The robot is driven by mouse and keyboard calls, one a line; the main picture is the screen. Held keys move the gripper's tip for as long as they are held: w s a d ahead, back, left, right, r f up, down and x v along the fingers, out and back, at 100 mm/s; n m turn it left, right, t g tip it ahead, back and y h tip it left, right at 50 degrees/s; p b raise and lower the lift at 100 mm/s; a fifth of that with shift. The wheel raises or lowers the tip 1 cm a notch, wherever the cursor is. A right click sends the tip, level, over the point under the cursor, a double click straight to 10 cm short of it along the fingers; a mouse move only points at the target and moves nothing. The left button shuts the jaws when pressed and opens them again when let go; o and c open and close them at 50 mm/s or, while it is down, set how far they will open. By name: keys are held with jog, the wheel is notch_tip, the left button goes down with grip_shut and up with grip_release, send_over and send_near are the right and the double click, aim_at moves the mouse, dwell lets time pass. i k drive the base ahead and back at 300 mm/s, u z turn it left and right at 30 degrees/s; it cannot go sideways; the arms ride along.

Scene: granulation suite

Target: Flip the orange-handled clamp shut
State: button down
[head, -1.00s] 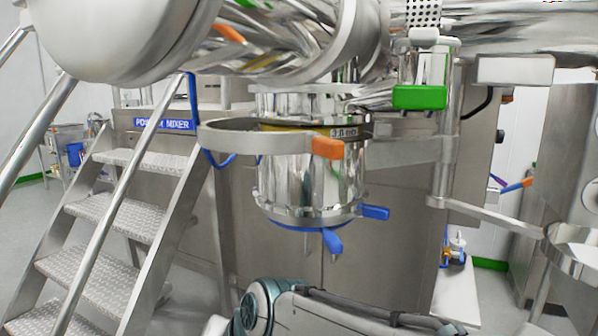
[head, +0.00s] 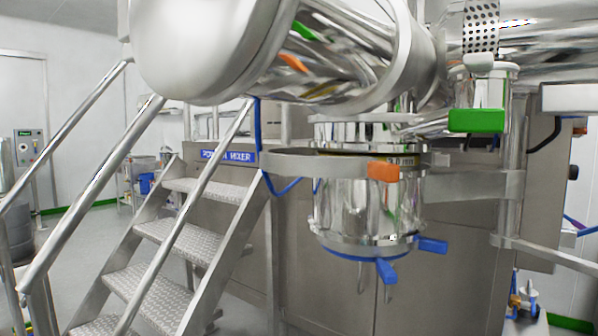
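The orange clamp handle (head: 383,170) sits at the front of a wide metal clamp band (head: 290,162) in the head view, right of the middle. The band stands out around the upper part of a shiny steel vessel (head: 368,205), with a gap at its left side. Whether the handle is latched cannot be told from here. My gripper is not in the head view.
Blue handles (head: 387,271) stick out under the vessel. A green handle (head: 477,121) is at upper right. A large steel cylinder (head: 220,50) overhangs above. Metal stairs with rails (head: 170,240) stand at left. Open floor (head: 80,260) lies further left.

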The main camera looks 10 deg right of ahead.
aim_at(292, 162)
jog(key=u, duration=2.3)
jog(key=k, duration=0.7)
jog(key=z, duration=2.65)
